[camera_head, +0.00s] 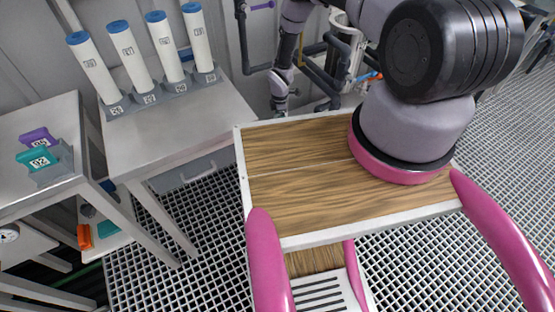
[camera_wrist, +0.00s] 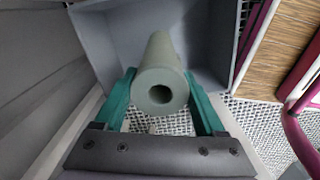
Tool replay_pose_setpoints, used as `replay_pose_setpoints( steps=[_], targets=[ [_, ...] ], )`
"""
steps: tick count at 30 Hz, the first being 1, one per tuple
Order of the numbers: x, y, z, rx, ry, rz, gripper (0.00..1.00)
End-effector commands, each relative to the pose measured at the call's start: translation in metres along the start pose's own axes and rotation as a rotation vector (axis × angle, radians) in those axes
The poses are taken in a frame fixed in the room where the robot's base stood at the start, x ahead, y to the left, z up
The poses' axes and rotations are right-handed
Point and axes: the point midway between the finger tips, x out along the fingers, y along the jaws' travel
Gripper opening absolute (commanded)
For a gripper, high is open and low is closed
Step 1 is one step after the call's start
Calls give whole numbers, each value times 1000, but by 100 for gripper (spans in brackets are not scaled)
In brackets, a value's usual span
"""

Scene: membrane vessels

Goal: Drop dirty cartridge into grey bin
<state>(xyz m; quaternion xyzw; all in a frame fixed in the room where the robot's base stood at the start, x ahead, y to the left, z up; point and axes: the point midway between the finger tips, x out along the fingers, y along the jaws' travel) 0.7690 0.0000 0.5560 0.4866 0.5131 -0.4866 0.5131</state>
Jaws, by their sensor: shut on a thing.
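The dirty cartridge (camera_wrist: 163,80) is a dull grey-green cylinder with a round hole in its near end. In the wrist view it lies between the green fingers of my gripper (camera_wrist: 160,105), which is shut on it. The cartridge points away from the camera, towards the grey bin (camera_wrist: 98,38). The bin's open inside shows behind and around its far end. I cannot tell how deep the far end reaches. In the head view I cannot make out the cartridge or the gripper's fingers.
In the head view, several white cartridges with blue caps (camera_head: 120,48) stand in holders on a grey table (camera_head: 160,125). A side table (camera_head: 30,120) holds a purple block (camera_head: 38,137) and a teal block (camera_head: 37,157). Pipes (camera_head: 318,70) run along the wall. Grating floor shows below.

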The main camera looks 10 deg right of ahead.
Motion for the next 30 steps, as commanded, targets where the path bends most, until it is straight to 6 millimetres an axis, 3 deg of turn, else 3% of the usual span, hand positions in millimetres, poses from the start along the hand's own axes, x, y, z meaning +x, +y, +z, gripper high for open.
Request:
replay_pose_setpoints(
  steps=[1,2,3,13,24,30],
  targets=[
    [0,0,0,0,0,0,83],
    [0,0,0,0,0,0,95],
    [0,0,0,0,0,0,100],
    [-9,1,0,1,0,0,100],
    [-80,1,0,1,0,2,100],
    [-103,1,0,1,0,1,100]
  ],
)
